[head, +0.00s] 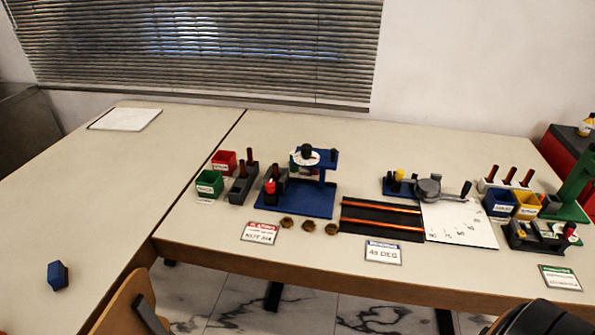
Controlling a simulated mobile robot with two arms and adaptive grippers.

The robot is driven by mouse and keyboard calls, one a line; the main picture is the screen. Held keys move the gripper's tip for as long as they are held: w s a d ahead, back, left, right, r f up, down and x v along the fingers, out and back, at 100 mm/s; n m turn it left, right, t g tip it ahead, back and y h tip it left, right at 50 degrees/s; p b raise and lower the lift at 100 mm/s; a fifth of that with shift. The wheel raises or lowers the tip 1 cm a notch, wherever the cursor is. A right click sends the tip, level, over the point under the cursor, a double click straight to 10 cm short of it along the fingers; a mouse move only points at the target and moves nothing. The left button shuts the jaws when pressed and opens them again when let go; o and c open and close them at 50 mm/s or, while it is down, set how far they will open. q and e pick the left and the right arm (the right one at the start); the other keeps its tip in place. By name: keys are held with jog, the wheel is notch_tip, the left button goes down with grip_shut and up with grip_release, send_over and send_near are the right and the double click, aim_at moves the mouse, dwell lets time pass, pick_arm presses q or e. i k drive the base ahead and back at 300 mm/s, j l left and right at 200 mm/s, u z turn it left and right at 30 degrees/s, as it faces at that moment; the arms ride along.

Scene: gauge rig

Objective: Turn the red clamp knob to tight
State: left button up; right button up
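A blue gauge rig (300,200) stands on the table in the middle of the head view, with a round dial (312,157) on its raised arm. A small red part (270,187), probably the red clamp knob, sits on a dark block at the rig's left side. Its turn position is too small to tell. Another red-topped part (570,229) is on the dark fixture at the right, so I cannot be sure which is the clamp knob. Neither gripper can be made out in the head view.
Red (224,161) and green (209,184) bins stand left of the rig. Several brown round pieces (309,225) and a label card (260,232) lie in front. A dark rail board (382,218) is to the right. The left table is mostly clear around a blue block (58,275).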

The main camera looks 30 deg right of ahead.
aim_at(270, 187)
jog(key=i+l+z, duration=0.1)
jog(key=z, duration=0.8)
jog(key=i+l+u, duration=0.1)
jog(key=l, duration=0.25)
jog(key=i+l, duration=0.2)
jog(key=l, duration=0.2)
jog(key=i+u, duration=0.05)
